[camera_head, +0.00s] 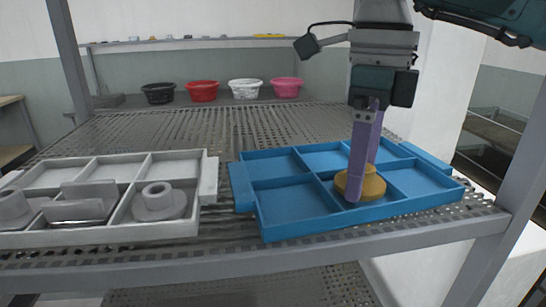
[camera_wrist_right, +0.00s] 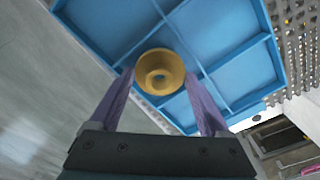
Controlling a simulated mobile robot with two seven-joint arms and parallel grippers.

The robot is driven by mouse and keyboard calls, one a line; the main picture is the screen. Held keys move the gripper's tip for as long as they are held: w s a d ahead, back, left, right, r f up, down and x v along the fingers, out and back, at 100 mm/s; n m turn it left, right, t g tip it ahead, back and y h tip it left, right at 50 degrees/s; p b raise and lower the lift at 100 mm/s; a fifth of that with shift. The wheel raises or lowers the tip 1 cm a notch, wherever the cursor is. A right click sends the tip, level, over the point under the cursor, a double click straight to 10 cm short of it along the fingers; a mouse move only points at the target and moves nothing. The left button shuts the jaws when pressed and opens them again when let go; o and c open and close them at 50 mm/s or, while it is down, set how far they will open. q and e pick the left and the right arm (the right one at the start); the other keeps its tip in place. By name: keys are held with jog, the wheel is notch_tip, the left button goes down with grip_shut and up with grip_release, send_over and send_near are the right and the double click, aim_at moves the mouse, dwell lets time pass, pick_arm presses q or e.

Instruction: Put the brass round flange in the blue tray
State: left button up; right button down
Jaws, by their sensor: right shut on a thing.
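The brass round flange (camera_head: 374,188) is at the blue tray (camera_head: 290,204), over the front middle part near the dividers. My right gripper (camera_head: 359,188) comes down from above with purple fingers and is shut on the flange. In the right wrist view the flange (camera_wrist_right: 160,72) sits between the two fingertips with its hub and hole facing the camera, and the blue tray (camera_wrist_right: 232,38) lies behind it. I cannot tell whether the flange touches the tray floor. The tray's other visible compartments are empty. My left gripper is not in view.
A grey tray (camera_head: 107,232) to the left holds a grey flange (camera_head: 160,201) and other grey metal parts. Black (camera_head: 158,93), red (camera_head: 203,91), white (camera_head: 245,89) and pink (camera_head: 287,87) bowls stand at the back. The perforated shelf between is clear. A shelf post (camera_head: 518,160) rises at right.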

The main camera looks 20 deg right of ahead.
jog(key=shift+f, duration=0.4)
jog(key=shift+f, duration=0.2)
jog(key=shift+c, duration=0.6)
grip_release()
jog(key=shift+r, duration=0.3)
notch_tip(320, 180, up, 6)
jog(key=shift+w+r+b, duration=0.1)
jog(key=shift+r+b, duration=0.1)
jog(key=shift+b, duration=0.7)
notch_tip(320, 180, up, 5)
jog(key=shift+r+p, duration=0.15)
jog(key=shift+p, duration=0.3)
